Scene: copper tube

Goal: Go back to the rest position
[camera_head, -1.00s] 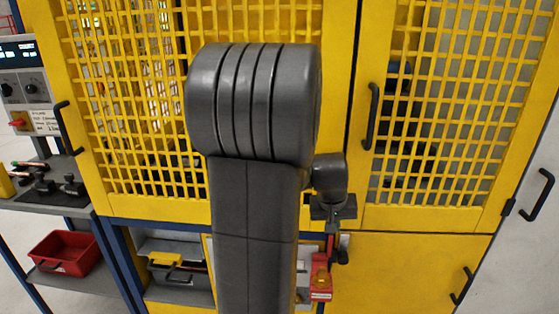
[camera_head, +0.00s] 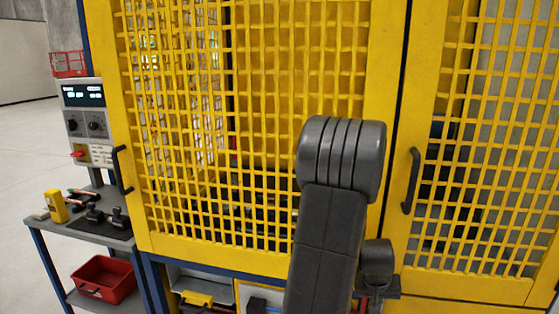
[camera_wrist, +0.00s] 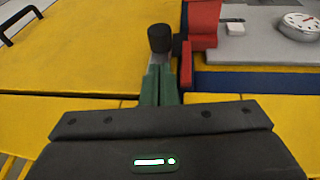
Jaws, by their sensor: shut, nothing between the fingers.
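My gripper (camera_wrist: 160,76) shows in the wrist view as two green fingers close together beyond the dark wrist housing. It is shut with nothing between the fingers. A dark knob-like round part (camera_wrist: 160,39) appears just past the fingertips; I cannot tell whether they touch. In the head view my arm stands in front of the yellow mesh cabinet (camera_head: 270,264), and its end is cut off or hidden at the bottom.
A black door handle (camera_head: 412,180) juts out right of my arm. A bench with tools (camera_head: 60,234) and a red bin (camera_head: 104,279) stands at the left. The wrist view shows a red part (camera_wrist: 203,25) and a round gauge (camera_wrist: 298,26) close by.

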